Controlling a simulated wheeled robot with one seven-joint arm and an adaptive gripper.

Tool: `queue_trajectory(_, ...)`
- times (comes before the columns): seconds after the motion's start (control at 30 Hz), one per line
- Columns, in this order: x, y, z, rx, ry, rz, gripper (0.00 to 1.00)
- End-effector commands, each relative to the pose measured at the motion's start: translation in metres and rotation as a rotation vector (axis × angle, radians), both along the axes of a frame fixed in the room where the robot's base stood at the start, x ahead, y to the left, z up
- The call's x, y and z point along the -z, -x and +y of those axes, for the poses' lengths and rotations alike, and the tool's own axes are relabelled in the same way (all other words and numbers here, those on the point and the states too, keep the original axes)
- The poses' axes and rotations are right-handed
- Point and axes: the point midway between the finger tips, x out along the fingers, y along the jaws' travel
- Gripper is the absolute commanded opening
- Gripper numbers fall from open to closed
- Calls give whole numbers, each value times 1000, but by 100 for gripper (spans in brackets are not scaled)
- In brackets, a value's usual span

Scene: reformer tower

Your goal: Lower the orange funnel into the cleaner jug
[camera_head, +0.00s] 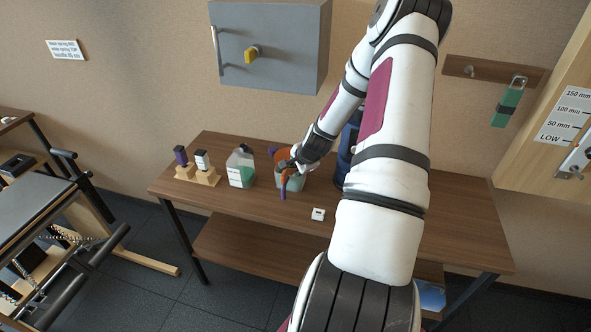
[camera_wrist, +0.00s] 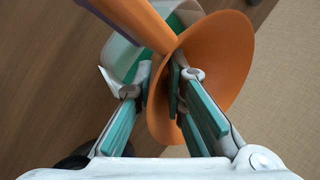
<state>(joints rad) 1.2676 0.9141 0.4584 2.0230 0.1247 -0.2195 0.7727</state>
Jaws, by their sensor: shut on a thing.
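The orange funnel (camera_head: 281,155) is held in my gripper (camera_head: 291,164) over the table. In the wrist view the funnel's wide cone (camera_wrist: 226,52) fills the upper middle, its spout pointing to the upper left. My gripper's fingers (camera_wrist: 160,86) are closed on the cone's wall near its rim. In the head view the spout hangs down with a purple tip. A translucent jug with green on it (camera_head: 292,182) stands behind the spout, mostly hidden; a pale and green jug (camera_wrist: 112,58) also shows behind the funnel in the wrist view. I cannot tell whether spout and jug touch.
Another jug (camera_head: 240,168) with green liquid and a white label stands to the left. A small white item (camera_head: 318,214) lies near the front of the table (camera_head: 360,238). A blue container (camera_head: 347,150) is partly hidden by my arm.

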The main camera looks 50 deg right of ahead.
Motion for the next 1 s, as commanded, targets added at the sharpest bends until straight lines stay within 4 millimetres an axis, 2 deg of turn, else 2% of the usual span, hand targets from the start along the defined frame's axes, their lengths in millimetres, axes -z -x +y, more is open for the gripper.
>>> queue_trajectory(0.07,2,0,0,0,0,0,0)
queue_trajectory(0.1,2,0,0,0,0,0,16)
queue_trajectory(0.2,1,0,0,0,0,0,35)
queue_trajectory(0.67,-1,3,2,0,-3,3,35)
queue_trajectory(0.87,-27,17,6,2,1,0,35)
queue_trajectory(1.0,-52,32,12,3,3,-1,35)
